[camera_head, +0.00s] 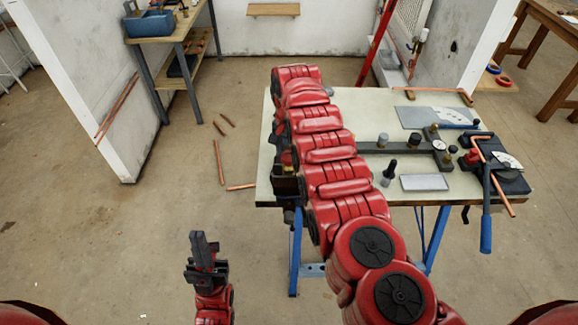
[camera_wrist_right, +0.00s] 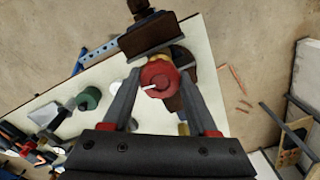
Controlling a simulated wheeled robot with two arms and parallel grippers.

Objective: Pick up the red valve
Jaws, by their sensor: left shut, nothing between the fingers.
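The red valve (camera_wrist_right: 158,76) shows in the right wrist view as a round red part with a white mark, by brass and dark parts at the bench edge. My right gripper (camera_wrist_right: 160,80) has its fingers apart, one on each side of the valve near the tips. I cannot tell whether they touch it. In the head view my red right arm covers this part of the bench and hides the valve. My left gripper (camera_head: 197,240) is shut and empty, low in front of the bench and to its left.
The pale workbench (camera_head: 345,100) carries a pipe bender (camera_head: 490,165), a grey plate (camera_head: 425,182) and small fittings (camera_head: 388,170). Copper pipes (camera_head: 219,162) lie on the floor left of it. A partition wall (camera_head: 105,80) stands further left. The floor around my left gripper is clear.

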